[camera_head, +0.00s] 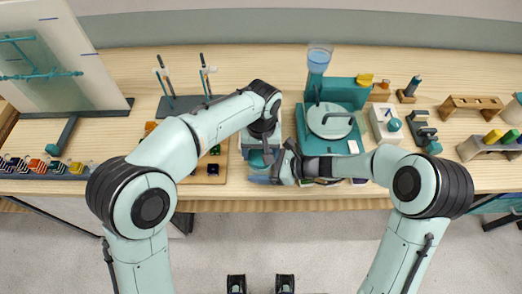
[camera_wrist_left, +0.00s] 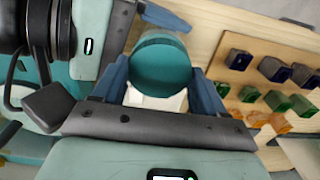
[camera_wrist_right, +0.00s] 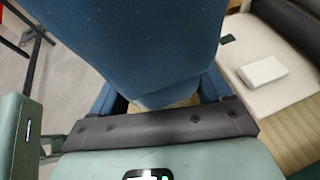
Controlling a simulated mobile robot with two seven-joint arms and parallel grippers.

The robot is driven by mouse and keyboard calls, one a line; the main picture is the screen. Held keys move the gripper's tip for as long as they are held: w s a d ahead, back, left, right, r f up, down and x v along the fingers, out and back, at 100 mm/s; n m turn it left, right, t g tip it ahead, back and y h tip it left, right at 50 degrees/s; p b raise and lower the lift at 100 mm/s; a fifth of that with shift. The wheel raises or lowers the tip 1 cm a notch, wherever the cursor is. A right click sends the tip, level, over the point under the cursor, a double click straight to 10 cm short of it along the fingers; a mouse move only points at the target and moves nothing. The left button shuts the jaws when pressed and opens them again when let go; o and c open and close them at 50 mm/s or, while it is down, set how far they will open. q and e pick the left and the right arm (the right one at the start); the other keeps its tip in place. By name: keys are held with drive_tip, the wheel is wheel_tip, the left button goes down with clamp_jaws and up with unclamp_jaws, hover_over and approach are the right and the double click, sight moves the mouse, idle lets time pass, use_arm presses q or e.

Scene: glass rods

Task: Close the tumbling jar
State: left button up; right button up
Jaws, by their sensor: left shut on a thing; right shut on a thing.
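The teal round lid (camera_wrist_left: 160,65) sits between the two blue fingers of my left gripper (camera_wrist_left: 163,85), which is shut on it. The lid also shows in the head view (camera_head: 258,160), below my left wrist. My right gripper (camera_wrist_right: 160,95) comes in from the right close beside it and is shut on a dark blue body, which looks like the jar (camera_wrist_right: 150,40) and fills the upper middle of the right wrist view. My wrists hide much of both, and I cannot tell whether lid and jar touch.
A wooden board with several coloured cubes (camera_wrist_left: 275,70) lies beside the left gripper. A teal machine with a round white plate (camera_head: 330,120) stands right of the grippers, with a white scale-like box (camera_head: 386,122) beyond it. A rod stand (camera_head: 185,103) stands behind my left arm. The table's front edge is close.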

use_arm(q)
drive_tip(key=shift+s+a+f, duration=0.15)
drive_tip(key=shift+s+f, duration=0.35)
drive_tip(key=shift+s, duration=0.05)
use_arm(e)
drive_tip(key=shift+w+a+r, duration=0.15)
drive_tip(key=shift+a+r, duration=0.05)
drive_tip(key=shift+r, duration=0.3)
drive_tip(key=shift+w+a+r, duration=0.1)
drive_tip(key=shift+a+r, duration=0.1)
drive_tip(key=shift+r, duration=0.25)
use_arm(q)
drive_tip(key=shift+s+d+r, duration=0.1)
drive_tip(key=shift+d, duration=0.15)
drive_tip(key=shift+s+f, duration=0.1)
drive_tip(key=shift+f, duration=0.2)
drive_tip(key=o, duration=0.7)
drive_tip(key=r, duration=0.3)
drive_tip(key=shift+d+r, duration=0.15)
drive_tip(key=shift+d, duration=0.05)
drive_tip(key=shift+r, duration=0.35)
use_arm(e)
drive_tip(key=shift+f, duration=0.1)
use_arm(q)
drive_tip(key=shift+r, duration=0.2)
use_arm(e)
drive_tip(key=shift+s+f, duration=0.1)
drive_tip(key=shift+f, duration=0.05)
